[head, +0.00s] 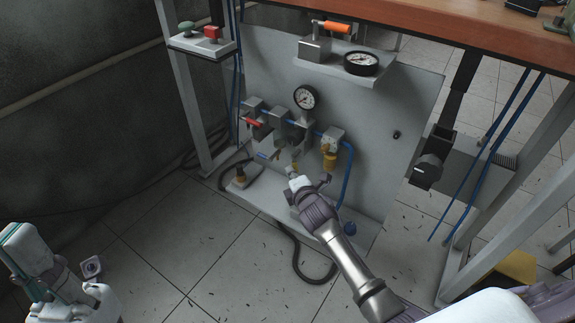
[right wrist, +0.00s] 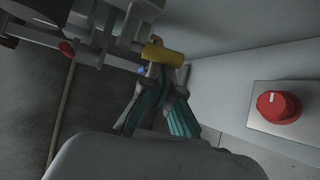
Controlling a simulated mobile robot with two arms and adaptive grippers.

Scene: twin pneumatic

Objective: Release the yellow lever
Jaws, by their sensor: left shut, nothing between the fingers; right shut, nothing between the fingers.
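The yellow lever (right wrist: 163,55) shows in the right wrist view as a short yellow cylinder just beyond my right gripper's fingertips. In the head view a small yellow bit (head: 295,167) shows on the grey pneumatic panel (head: 385,105), just above that gripper. My right gripper (right wrist: 160,78) is shut with nothing between its fingers. Its tips are very close to the lever; I cannot tell whether they touch it. It also shows at the panel's lower middle in the head view (head: 296,180). My left gripper (head: 92,267) is shut and empty at the lower left, far from the panel.
A gauge (head: 305,97), a red-handled valve (head: 252,123) and a brass-coloured part (head: 329,157) sit on the panel near my right gripper. A red knob (right wrist: 278,106) is right of the fingers.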

